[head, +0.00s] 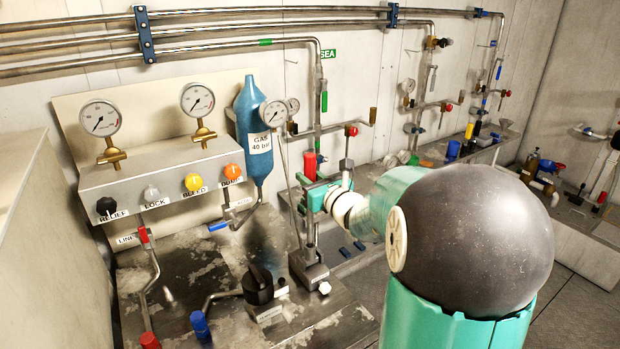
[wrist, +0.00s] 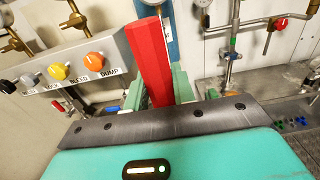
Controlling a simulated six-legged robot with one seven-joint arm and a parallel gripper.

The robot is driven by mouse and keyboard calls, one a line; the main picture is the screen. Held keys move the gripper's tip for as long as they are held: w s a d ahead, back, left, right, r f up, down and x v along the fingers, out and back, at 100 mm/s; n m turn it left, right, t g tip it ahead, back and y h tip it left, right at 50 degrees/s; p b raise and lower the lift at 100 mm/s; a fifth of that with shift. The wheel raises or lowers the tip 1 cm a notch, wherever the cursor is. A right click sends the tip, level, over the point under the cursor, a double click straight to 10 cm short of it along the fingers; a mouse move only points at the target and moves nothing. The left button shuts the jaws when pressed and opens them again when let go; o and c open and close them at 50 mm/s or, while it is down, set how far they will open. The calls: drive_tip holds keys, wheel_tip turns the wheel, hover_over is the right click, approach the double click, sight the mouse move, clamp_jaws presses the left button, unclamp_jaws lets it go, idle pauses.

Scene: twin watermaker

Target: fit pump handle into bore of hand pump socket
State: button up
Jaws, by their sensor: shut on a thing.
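My gripper (head: 314,193) is shut on the red grip of the pump handle (head: 309,165). In the wrist view, the red six-sided grip (wrist: 150,62) stands up between my gripper's two green fingers (wrist: 158,88). In the head view, a metal rod runs down below my gripper, nearly upright, towards the hand pump socket (head: 309,272), a dark metal block on the bench. The rod's lower end meets the block's top in the picture. I cannot tell whether it is inside the bore. The socket and rod are hidden in the wrist view.
A valve panel (head: 165,180) with gauges and coloured knobs stands left. A blue gas cylinder (head: 257,135) and thin pipes are close behind the handle.

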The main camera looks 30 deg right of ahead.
drive_tip(key=shift+f, duration=2.75)
drive_tip(key=o, duration=0.9)
drive_tip(key=s, duration=1.3)
drive_tip(key=shift+s+d, duration=0.2)
drive_tip(key=shift+s, duration=0.2)
drive_tip(key=shift+a, duration=0.1)
